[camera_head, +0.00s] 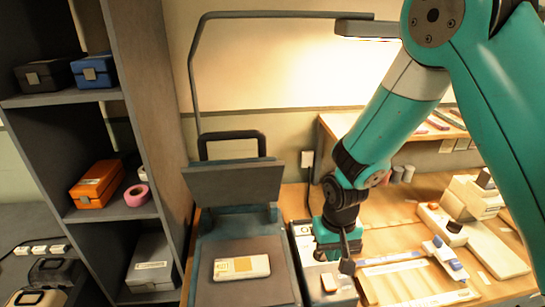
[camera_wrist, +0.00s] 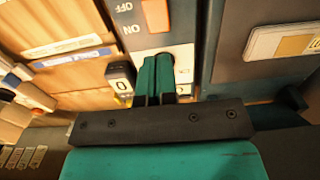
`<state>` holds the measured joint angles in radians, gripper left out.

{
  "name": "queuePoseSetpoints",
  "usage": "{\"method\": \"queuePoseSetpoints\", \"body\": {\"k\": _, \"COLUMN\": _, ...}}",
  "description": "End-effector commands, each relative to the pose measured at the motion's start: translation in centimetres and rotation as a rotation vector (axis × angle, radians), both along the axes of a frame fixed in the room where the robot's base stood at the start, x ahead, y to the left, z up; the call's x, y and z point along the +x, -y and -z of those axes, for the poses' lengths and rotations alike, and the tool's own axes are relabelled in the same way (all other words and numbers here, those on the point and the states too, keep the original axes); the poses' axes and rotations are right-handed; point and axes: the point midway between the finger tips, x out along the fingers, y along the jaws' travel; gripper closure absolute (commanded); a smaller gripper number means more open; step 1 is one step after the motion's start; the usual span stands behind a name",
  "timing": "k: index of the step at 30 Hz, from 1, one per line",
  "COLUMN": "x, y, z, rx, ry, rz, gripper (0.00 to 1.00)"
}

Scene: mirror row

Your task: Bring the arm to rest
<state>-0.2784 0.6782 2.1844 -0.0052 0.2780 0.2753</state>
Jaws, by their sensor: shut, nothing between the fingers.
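My teal arm reaches down from the upper right in the head view. My gripper (camera_head: 338,258) points down over the workbench, just above a white and grey control box (camera_head: 325,292). In the wrist view the teal fingers of my gripper (camera_wrist: 155,75) are together with nothing between them. They overlap the face of the control box (camera_wrist: 175,22), which shows ON and OFF lettering and an orange rocker switch (camera_wrist: 156,15). I cannot tell whether the fingertips touch the box.
Left of my gripper stands a grey machine (camera_head: 212,290) with a raised lid (camera_head: 235,183); a white labelled block (camera_head: 242,267) lies on it. A dark shelf (camera_head: 80,98) with boxes stands further left. White fixtures (camera_head: 470,240) occupy the bench at right. A lamp pole (camera_head: 193,80) rises behind.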

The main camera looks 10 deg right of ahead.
Motion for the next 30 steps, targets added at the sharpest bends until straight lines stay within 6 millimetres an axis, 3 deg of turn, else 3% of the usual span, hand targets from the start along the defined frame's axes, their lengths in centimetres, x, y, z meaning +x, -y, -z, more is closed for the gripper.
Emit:
{"method": "queuePoseSetpoints", "body": {"k": 4, "x": -0.9, "y": -1.1, "z": -4.0, "rx": 0.056, "ry": 0.014, "rz": -0.047, "gripper": 1.0}}
{"method": "queuePoseSetpoints", "body": {"k": 7, "x": -2.8, "y": -2.3, "z": -8.8, "rx": 0.125, "ry": 0.028, "rz": -0.123, "gripper": 1.0}}
{"method": "queuePoseSetpoints", "body": {"k": 12, "x": -8.4, "y": -3.8, "z": -16.5, "rx": 0.243, "ry": 0.058, "rz": -0.3, "gripper": 1.0}}
{"method": "queuePoseSetpoints", "body": {"k": 15, "x": -12.0, "y": -4.3, "z": -19.7, "rx": 0.292, "ry": 0.079, "rz": -0.411, "gripper": 1.0}}
{"method": "queuePoseSetpoints", "body": {"k": 21, "x": -17.2, "y": -4.4, "z": -22.8, "rx": 0.339, "ry": 0.107, "rz": -0.566, "gripper": 1.0}}
{"method": "queuePoseSetpoints", "body": {"k": 25, "x": -18.4, "y": -4.3, "z": -23.3, "rx": 0.348, "ry": 0.113, "rz": -0.604, "gripper": 1.0}}
{"method": "queuePoseSetpoints", "body": {"k": 30, "x": -18.5, "y": -4.3, "z": -23.4, "rx": 0.349, "ry": 0.113, "rz": -0.608, "gripper": 1.0}}
